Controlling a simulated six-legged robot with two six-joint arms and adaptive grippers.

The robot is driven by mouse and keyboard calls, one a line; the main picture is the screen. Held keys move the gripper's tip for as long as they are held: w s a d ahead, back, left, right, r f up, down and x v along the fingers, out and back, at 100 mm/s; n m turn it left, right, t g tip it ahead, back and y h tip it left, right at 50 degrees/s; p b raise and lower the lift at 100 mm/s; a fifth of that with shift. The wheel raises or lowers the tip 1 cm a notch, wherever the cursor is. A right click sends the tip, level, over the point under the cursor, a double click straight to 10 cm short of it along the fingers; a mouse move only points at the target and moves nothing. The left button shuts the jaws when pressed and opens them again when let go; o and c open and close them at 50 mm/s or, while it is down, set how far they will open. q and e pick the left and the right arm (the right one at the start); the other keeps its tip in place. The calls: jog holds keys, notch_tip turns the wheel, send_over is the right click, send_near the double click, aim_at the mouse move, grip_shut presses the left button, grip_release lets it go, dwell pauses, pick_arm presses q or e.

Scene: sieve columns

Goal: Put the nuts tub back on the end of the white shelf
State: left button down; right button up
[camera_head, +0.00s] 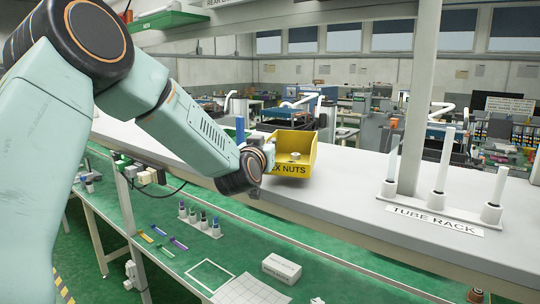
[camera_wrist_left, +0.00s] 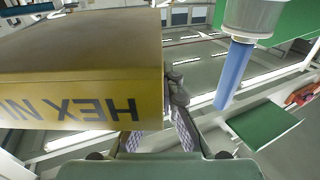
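The yellow nuts tub (camera_head: 298,143), labelled for hex nuts, is over the white shelf (camera_head: 350,200), near its front edge. A few pale nuts show inside it. In the wrist view the tub (camera_wrist_left: 85,65) fills the upper left, its lettering upside down. My left gripper (camera_head: 268,152) is at the tub's left side. In the wrist view its fingers (camera_wrist_left: 158,125) are at the tub's edge, one partly hidden by the tub, and look shut on its wall. I cannot tell whether the tub's base touches the shelf. My right gripper is in neither view.
White posts of a tube rack (camera_head: 438,195) stand on the shelf at right, beside an upright pillar (camera_head: 420,90). A blue cylinder (camera_wrist_left: 233,75) is close to the gripper. The green bench below holds small bottles (camera_head: 200,220) and a white box (camera_head: 282,268). Shelf between tub and rack is clear.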

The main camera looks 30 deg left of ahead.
pick_arm(q)
jog(key=f, duration=0.2)
jog(key=shift+w+a+f, duration=0.15)
jog(key=shift+w+f, duration=0.05)
jog(key=shift+f, duration=0.35)
jog(key=shift+s+d+r, duration=0.2)
jog(key=shift+s+r, duration=0.05)
jog(key=shift+s, duration=0.15)
jog(key=shift+f, duration=0.2)
jog(key=c, duration=1.9)
grip_release()
jog(key=shift+w+f, duration=0.25)
jog(key=shift+w, duration=0.05)
jog(key=o, duration=0.3)
jog(key=shift+a, duration=0.1)
jog(key=shift+o, duration=0.4)
jog(key=shift+s+r, duration=0.2)
jog(key=shift+s, duration=0.1)
jog(key=shift+w+r, duration=0.1)
jog(key=shift+r, duration=0.15)
jog(key=shift+s+f, duration=0.2)
jog(key=b+v, duration=0.1)
jog(key=v, duration=1)
jog(key=shift+s+d, duration=0.25)
jog(key=shift+s, duration=0.05)
